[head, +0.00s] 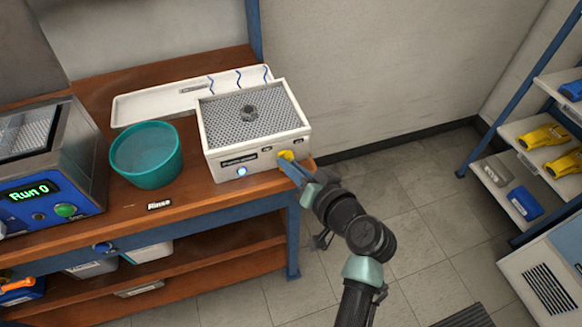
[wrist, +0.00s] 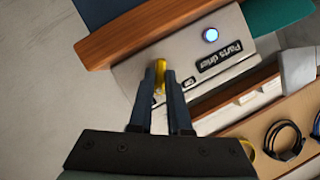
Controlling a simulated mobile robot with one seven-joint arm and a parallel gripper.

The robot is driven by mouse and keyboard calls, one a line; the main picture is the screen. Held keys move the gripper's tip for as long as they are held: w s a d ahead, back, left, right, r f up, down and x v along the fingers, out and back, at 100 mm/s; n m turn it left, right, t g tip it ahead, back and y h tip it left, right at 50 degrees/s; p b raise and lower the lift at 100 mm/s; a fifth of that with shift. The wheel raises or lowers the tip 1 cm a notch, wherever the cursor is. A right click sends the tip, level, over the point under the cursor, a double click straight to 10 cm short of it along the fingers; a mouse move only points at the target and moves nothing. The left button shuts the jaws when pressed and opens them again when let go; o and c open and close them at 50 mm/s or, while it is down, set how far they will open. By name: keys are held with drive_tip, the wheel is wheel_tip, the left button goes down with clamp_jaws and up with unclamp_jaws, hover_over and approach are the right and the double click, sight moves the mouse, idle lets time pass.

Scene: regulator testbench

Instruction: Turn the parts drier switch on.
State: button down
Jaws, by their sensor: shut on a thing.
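The parts drier (head: 228,140) is a white box with a mesh top at the right end of the wooden bench. Its front carries a "Parts drier" label (wrist: 219,56), a round light glowing blue-white (wrist: 210,35), and a yellow switch (wrist: 160,72). An "On" label (wrist: 189,82) sits beside the switch. My gripper (wrist: 161,90) is shut on the yellow switch, one blue finger on each side. In the head view my gripper (head: 290,164) reaches the switch from the right, and its fingers partly hide it.
A metal nut (head: 249,113) lies on the drier's mesh. A teal tub (head: 146,155) and a machine reading "Run 0" (head: 50,200) stand to the left. A white tray (head: 150,105) lies behind. Shelving (head: 520,130) stands at right, with open floor between.

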drive_tip(key=shift+m+y, duration=0.3)
drive_tip(key=shift+m, duration=0.1)
idle(0.4)
drive_tip(key=c, duration=0.9)
unclamp_jaws()
drive_tip(key=shift+o, duration=0.2)
drive_tip(key=shift+s+d, duration=0.1)
drive_tip(key=b+v, duration=0.1)
drive_tip(key=v, duration=1.1)
drive_tip(key=shift+s+d, duration=0.15)
drive_tip(key=shift+s, duration=0.2)
drive_tip(key=shift+r, duration=0.1)
